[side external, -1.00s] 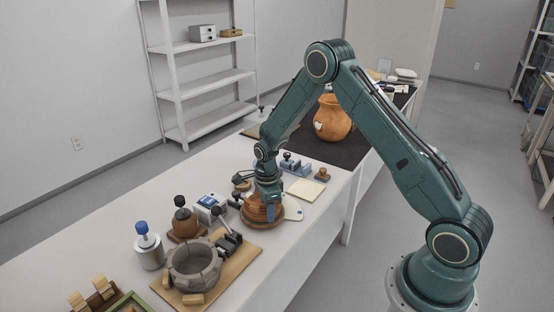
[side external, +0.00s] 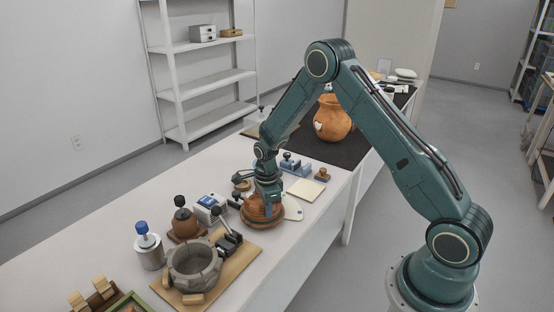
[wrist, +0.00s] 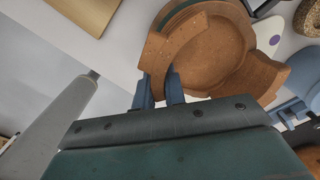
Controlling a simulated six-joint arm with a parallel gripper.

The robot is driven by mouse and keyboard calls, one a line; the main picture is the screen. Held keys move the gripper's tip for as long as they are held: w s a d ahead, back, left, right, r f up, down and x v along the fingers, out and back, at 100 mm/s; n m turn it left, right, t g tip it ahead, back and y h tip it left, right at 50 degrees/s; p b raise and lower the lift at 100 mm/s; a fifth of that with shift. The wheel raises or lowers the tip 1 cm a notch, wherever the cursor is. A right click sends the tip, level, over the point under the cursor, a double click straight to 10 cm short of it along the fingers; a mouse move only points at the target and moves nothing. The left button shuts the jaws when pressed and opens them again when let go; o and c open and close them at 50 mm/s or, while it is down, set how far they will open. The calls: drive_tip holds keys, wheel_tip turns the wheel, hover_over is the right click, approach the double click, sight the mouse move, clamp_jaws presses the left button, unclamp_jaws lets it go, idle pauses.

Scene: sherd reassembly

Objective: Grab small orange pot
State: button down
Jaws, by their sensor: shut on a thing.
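The small orange pot (side external: 256,212) sits low on a round dark base on the white table, directly under my gripper (side external: 268,199). In the wrist view the pot (wrist: 222,52) is an open, brown-orange bowl with an uneven, broken-looking rim. My gripper's blue fingers (wrist: 160,88) stand on either side of the pot's wall at its lower left edge and are shut on it. The lower ends of the fingers are partly hidden in the side view. I cannot tell whether the pot is lifted off its base.
A grey octagonal vessel (side external: 207,281) on a wooden board, a brown stamp-like tool (side external: 187,222) and a blue-topped canister (side external: 149,252) crowd the left. A blue fixture (side external: 295,166) and pale card (side external: 306,189) lie right. A large orange jar (side external: 333,120) stands on a black mat (side external: 352,149).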

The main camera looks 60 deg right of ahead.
wheel_tip(320, 180, up, 20)
idle(0.8)
idle(0.5)
